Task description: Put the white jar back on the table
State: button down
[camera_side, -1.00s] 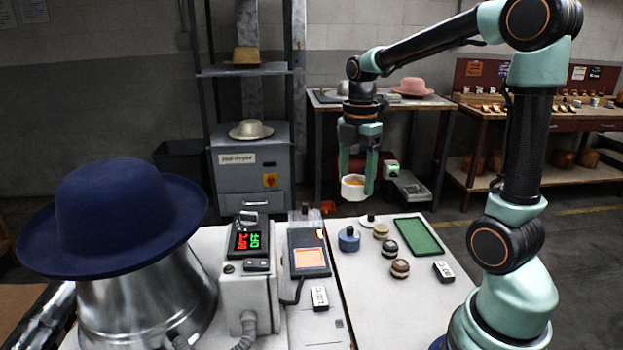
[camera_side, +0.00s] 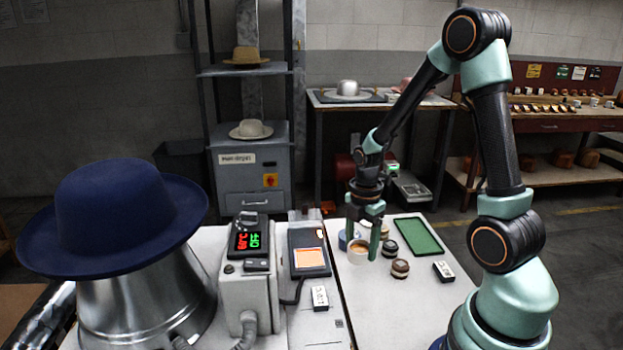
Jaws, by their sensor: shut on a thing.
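The white jar (camera_side: 358,257) has a tan-orange content showing at its open top and stands upright between the fingers of my gripper (camera_side: 362,247). My gripper points down and is shut on the jar. The jar is low at the white table (camera_side: 385,312), near its far edge; I cannot tell whether its base touches the surface. A blue jar (camera_side: 343,240) is just behind and left of it, partly hidden by my gripper.
Striped tan jars (camera_side: 389,249) and a dark brown one (camera_side: 400,268) stand close on the right. A green mat (camera_side: 418,236) and a small label block (camera_side: 443,271) lie further right. The front of the table is clear. A blue hat (camera_side: 115,215) sits on a metal form at left.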

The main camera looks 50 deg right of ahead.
aim_at(360, 251)
jog(key=shift+f, duration=2)
grip_release()
jog(key=shift+f, duration=0.15)
